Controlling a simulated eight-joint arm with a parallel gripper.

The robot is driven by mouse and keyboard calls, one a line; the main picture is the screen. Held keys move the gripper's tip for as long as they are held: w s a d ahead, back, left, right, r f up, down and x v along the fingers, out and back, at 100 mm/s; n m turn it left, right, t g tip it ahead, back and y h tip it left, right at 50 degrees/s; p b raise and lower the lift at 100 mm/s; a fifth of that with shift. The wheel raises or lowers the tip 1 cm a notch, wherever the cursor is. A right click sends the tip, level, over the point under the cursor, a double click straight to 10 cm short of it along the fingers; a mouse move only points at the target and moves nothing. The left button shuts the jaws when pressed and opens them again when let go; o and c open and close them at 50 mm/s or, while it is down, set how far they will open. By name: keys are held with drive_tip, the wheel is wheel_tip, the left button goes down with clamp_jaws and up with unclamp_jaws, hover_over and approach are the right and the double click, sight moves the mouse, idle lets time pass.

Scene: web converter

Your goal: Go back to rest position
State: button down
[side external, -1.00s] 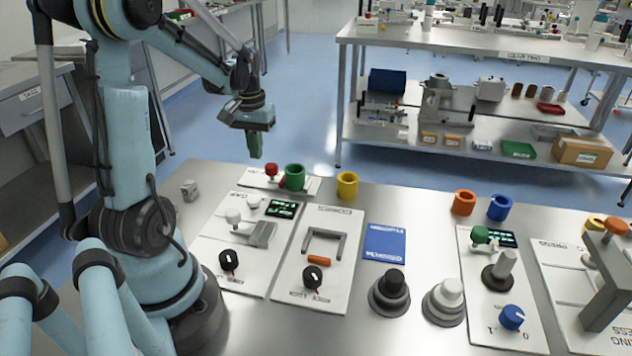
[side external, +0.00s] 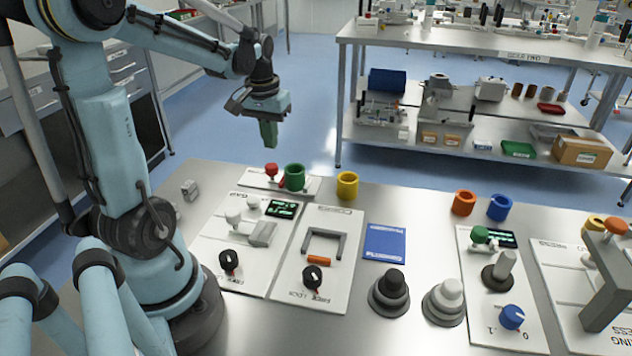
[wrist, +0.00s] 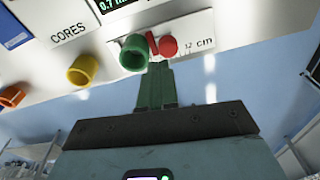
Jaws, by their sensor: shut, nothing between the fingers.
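My gripper (side external: 268,134) hangs in the air above and behind the far edge of the bench, its green fingers pointing down and shut with nothing between them. In the wrist view the shut green fingers (wrist: 155,85) show in front of the green ring (wrist: 134,53) and the red knob (wrist: 168,46). In the side view the green ring (side external: 295,177) and red knob (side external: 271,170) stand on a white plate, below the gripper and clear of it.
A yellow ring (side external: 347,185), an orange ring (side external: 464,203) and a blue ring (side external: 499,207) stand along the bench's far side. Panels with knobs, a blue card (side external: 385,242) and stepped cones (side external: 390,292) fill the front. A shelf unit (side external: 470,52) stands behind. The air around the gripper is free.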

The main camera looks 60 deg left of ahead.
drive_tip(key=d+r+m+t, duration=0.2)
drive_tip(key=d+m+t, duration=0.4)
drive_tip(key=d, duration=1.6)
drive_tip(key=shift+d+r+m+h, duration=0.15)
drive_tip(key=shift+d+m+h, duration=0.2)
drive_tip(key=shift+m, duration=0.45)
